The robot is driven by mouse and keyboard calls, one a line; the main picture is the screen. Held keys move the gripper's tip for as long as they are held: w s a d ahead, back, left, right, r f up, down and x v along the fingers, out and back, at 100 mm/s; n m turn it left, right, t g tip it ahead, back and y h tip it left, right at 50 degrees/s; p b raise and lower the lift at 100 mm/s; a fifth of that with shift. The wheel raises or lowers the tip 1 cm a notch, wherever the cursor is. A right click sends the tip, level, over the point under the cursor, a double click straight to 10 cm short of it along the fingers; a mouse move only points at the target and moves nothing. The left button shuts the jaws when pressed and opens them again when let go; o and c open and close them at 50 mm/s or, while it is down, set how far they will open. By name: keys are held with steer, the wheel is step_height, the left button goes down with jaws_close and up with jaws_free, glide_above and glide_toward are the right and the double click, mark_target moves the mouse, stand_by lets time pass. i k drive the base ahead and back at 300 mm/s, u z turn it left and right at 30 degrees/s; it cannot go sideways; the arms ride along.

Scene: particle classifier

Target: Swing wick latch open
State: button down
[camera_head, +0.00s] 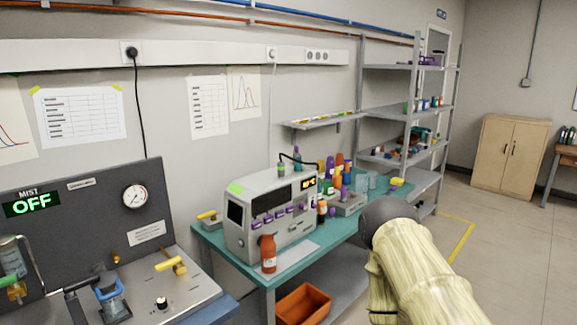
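I cannot pick out the wick latch for certain in the head view. A grey boxy instrument (277,211) with a dark screen, a row of purple parts and small lit displays stands on the teal bench (257,273). At lower left is a dark panel (85,222) with a green "OFF" display and a round gauge (135,196). My gripper is not in view; only a pale arm part of mine shows at lower right.
Several bottles and a grey tray (348,204) are right of the instrument. An orange bin (303,305) sits below. Metal shelves (405,110) stand behind; the floor at right is open before a wooden cabinet (508,152).

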mark_target(296, 150)
steer(key=k, duration=0.25)
steer(key=z, duration=0.7)
steer(key=i, duration=1.7)
steer(key=u, duration=0.95)
steer(key=i, duration=0.45)
steer(key=u, duration=0.4)
